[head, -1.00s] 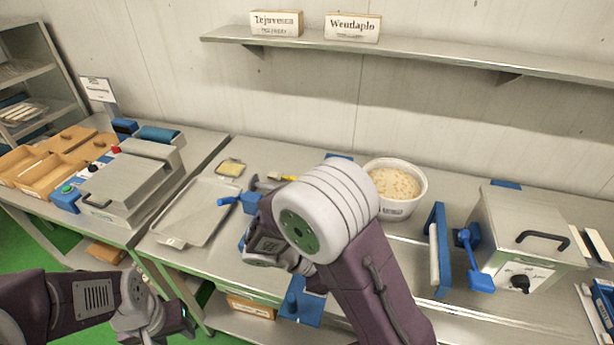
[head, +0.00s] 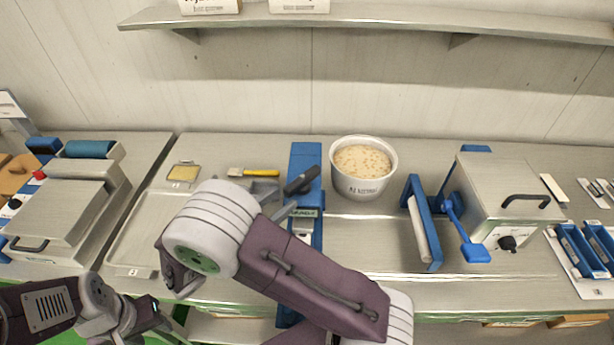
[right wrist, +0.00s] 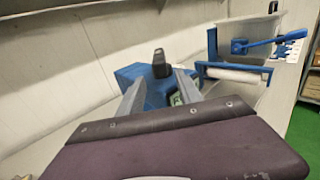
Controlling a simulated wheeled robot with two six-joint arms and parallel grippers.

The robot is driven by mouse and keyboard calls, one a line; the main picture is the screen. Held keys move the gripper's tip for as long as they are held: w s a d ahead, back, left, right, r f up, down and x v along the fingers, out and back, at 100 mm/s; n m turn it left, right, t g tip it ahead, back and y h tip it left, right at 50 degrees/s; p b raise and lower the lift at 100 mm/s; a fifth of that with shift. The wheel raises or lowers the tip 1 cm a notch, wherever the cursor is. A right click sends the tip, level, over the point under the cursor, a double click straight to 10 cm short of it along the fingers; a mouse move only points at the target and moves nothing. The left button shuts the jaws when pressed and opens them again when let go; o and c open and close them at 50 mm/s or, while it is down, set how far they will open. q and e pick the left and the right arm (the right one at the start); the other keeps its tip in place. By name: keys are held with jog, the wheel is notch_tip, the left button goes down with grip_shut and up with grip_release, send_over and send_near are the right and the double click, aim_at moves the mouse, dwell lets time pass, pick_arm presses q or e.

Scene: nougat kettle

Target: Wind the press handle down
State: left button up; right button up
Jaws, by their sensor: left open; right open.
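A blue press-like body (head: 306,160) with a small label stands upright on the counter, and a dark handle (head: 302,180) slants across its front. In the right wrist view, the blue body (right wrist: 130,73) and a black knob-like handle end (right wrist: 158,62) appear ahead. My right gripper (right wrist: 160,77) is open, its two grey fingers apart on either side of the body's near part. I cannot tell whether they touch it. In the head view my right arm hides part of this area. My left gripper (head: 165,318) is open and empty at the lower left, away from the press.
A white tub of nougat (head: 362,172) stands right of the press. Further right are a blue frame with a white roller (head: 421,225) and a steel box (head: 505,190) with a blue lever (head: 465,235). A metal tray (head: 135,240) lies left. A shelf (head: 370,22) runs above.

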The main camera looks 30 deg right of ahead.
aim_at(303, 184)
jog(key=shift+s+a+r, duration=0.1)
jog(key=shift+s+r, duration=0.05)
jog(key=shift+d+r+p, duration=0.2)
jog(key=shift+d+p, duration=0.1)
jog(key=shift+d, duration=0.2)
jog(key=shift+d+r+p, duration=0.15)
jog(key=shift+d+p, duration=0.15)
jog(key=shift+d, duration=0.15)
jog(key=x, duration=0.4)
jog(key=p+x, duration=0.1)
jog(key=x, duration=0.1)
jog(key=shift+w+d+f, duration=0.15)
jog(key=shift+w+f, duration=0.2)
jog(key=shift+f, duration=0.05)
jog(key=shift+s+r, duration=0.1)
pick_arm(q)
jog(key=shift+s+a+r, duration=0.15)
jog(key=shift+a+r, duration=0.1)
jog(key=shift+r, duration=0.35)
jog(key=shift+s+a+r, duration=0.15)
jog(key=shift+a+r, duration=0.1)
jog(key=shift+r, duration=0.3)
pick_arm(e)
grip_shut()
